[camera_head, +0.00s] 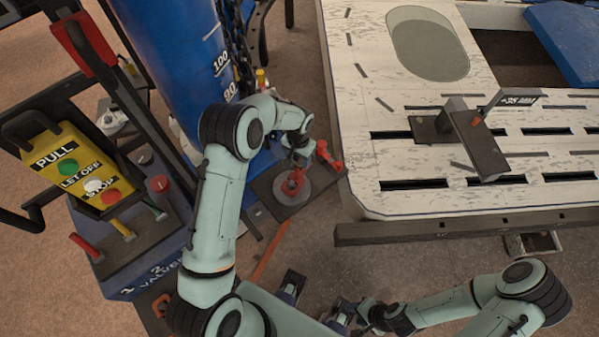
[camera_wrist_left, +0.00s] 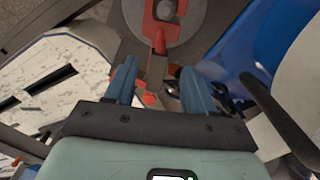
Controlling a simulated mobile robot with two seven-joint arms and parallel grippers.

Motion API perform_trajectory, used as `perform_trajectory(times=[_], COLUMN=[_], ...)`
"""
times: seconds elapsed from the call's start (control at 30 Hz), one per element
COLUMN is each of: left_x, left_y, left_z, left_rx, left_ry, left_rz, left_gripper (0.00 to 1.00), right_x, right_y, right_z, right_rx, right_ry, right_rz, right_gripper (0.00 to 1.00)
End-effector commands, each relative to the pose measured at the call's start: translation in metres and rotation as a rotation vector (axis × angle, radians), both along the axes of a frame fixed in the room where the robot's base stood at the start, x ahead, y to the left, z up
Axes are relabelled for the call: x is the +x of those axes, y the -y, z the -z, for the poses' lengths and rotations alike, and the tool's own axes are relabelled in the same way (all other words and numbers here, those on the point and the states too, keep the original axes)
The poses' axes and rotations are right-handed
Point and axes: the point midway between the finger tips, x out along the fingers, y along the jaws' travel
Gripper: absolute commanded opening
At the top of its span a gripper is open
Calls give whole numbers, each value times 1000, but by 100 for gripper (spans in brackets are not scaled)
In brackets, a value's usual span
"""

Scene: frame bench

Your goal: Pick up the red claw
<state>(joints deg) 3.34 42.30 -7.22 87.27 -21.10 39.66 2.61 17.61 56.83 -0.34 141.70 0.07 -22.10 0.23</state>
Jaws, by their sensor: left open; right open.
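Two red parts lie near my left gripper, and I cannot tell for certain which is the claw. One is a hooked red piece (camera_head: 325,156) just right of the gripper in the head view. In the left wrist view, red (camera_wrist_left: 149,99) shows between the fingers and beside the left finger, partly hidden. The other is a forked red piece (camera_head: 293,182) on a grey disc, clearer in the wrist view (camera_wrist_left: 158,30). My left gripper (camera_head: 299,157) is open and empty, its blue fingers (camera_wrist_left: 158,88) apart. My right gripper (camera_head: 343,314) is open at the bottom, away from both.
A white slotted bench (camera_head: 362,185) stands to the right, with a dark bracket (camera_head: 478,140) on it. A blue cylinder (camera_head: 190,50) stands behind my left arm. A yellow panel (camera_head: 75,165) and a valve stand (camera_head: 135,245) are at left.

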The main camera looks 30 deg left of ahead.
Motion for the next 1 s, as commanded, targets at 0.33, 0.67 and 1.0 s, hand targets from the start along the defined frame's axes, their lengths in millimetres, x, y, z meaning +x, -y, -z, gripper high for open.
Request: perform_trajectory(times=[0.33,0.67,1.0], left_x=[2,3,3], left_y=[2,1,1], left_z=[38,58,58], left_rx=[-1,0,0], left_ry=[-3,2,1], left_rz=[0,-1,-1], left_gripper=[54,54,0], right_x=[1,1,1], right_y=[0,0,0], right_z=[-3,-3,-3], right_rx=[0,0,0], right_ry=[1,1,1], right_rz=[-1,-1,-1], right_gripper=[43,43,43])
